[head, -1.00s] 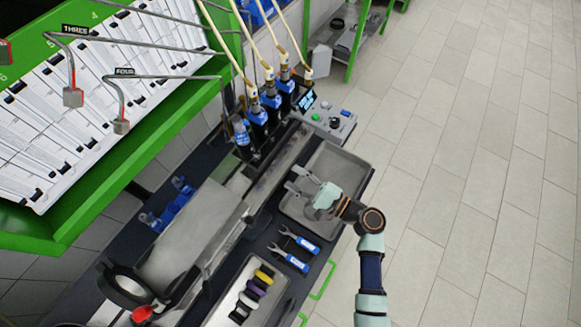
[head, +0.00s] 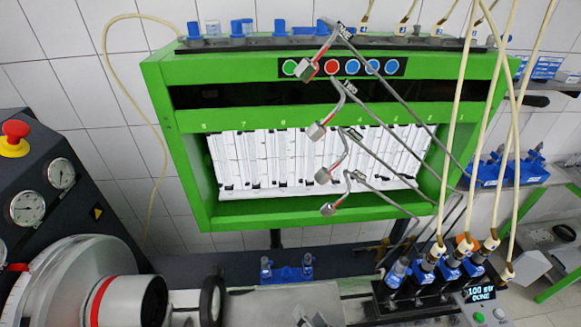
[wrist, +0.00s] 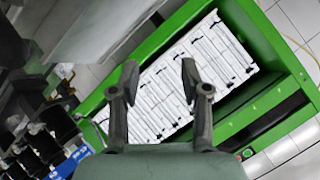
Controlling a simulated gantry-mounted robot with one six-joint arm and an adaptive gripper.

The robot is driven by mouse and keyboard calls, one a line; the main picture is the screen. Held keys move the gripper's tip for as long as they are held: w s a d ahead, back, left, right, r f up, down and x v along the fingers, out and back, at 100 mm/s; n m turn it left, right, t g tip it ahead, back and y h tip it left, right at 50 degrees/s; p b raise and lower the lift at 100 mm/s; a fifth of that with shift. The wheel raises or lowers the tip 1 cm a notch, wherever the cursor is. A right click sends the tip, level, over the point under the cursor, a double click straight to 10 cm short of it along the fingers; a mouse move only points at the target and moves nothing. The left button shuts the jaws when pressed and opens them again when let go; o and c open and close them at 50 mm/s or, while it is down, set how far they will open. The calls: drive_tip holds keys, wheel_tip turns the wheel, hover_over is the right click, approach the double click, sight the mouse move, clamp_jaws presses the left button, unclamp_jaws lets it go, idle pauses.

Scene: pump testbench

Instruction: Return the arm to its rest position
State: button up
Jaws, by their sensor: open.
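My gripper (wrist: 159,72) shows in the wrist view with its two dark fingers spread apart. Nothing sits between them. Behind the fingers the wrist view shows the green-framed rack of white graduated tubes (wrist: 180,80), tilted in the picture. The gap between the fingers and the rack is hard to judge. In the head view my arm is not clearly visible; a small grey shape at the bottom edge may be part of the gripper, but I cannot tell.
In the head view the green cabinet (head: 325,220) fills the middle, with bent metal pipes in front. Blue injectors (head: 450,268) with beige hoses stand at lower right beside a control box (head: 484,312). A dark machine with gauges (head: 60,174) and a red button (head: 15,131) stands left.

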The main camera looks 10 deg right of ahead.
drive_tip(key=s+a+r+n+t+h, duration=0.1)
drive_tip(key=s+a+r+n+h, duration=0.15)
drive_tip(key=a+r+n, duration=0.7)
wheel_tip(320, 180, up, 16)
drive_tip(key=d+m+p, duration=0.2)
drive_tip(key=m+p, duration=0.1)
drive_tip(key=p, duration=1.2)
drive_tip(key=shift+w+d+r+h, duration=0.15)
drive_tip(key=shift+w+d+h, duration=0.1)
drive_tip(key=shift+h, duration=0.1)
drive_tip(key=shift+m, duration=0.25)
